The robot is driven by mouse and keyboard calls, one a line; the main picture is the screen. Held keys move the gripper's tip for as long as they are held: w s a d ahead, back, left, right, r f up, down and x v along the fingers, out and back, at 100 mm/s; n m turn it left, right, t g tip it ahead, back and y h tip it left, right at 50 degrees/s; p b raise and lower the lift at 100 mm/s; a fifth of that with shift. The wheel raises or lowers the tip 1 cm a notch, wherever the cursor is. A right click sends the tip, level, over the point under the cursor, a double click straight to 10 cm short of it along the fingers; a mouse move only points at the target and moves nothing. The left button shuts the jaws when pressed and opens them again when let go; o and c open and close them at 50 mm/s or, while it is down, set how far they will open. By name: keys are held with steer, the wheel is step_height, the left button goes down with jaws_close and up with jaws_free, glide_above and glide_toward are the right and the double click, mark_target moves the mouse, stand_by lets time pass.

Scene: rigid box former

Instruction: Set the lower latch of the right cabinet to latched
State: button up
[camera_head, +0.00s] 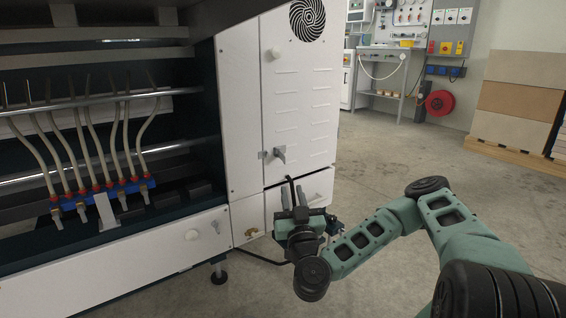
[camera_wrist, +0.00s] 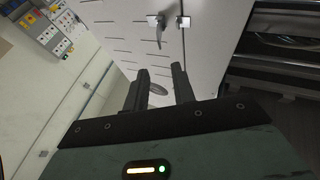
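The right cabinet (camera_head: 300,115) is white, with a tall slotted door and a round fan grille above. Its lower latch (camera_head: 279,154) is a small grey handle near the door's left edge, beside a small plate on the frame. A latch with a handle pointing down in the picture also shows in the wrist view (camera_wrist: 158,30), beside a small plate across the door gap. My gripper (camera_head: 293,192) is below the lower latch in the head view, apart from it. In the wrist view its two dark fingers (camera_wrist: 161,88) stand apart with nothing held.
A pale knob (camera_head: 274,54) sits higher on the same door. A white lower panel (camera_head: 150,255) and a rack with hoses (camera_head: 100,160) are on the left. The floor (camera_head: 400,165) to the right is clear.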

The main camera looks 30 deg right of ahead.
mark_target(284, 158)
steer(key=shift+b+x, duration=2.5)
steer(key=shift+x, duration=4.2)
jaws_close()
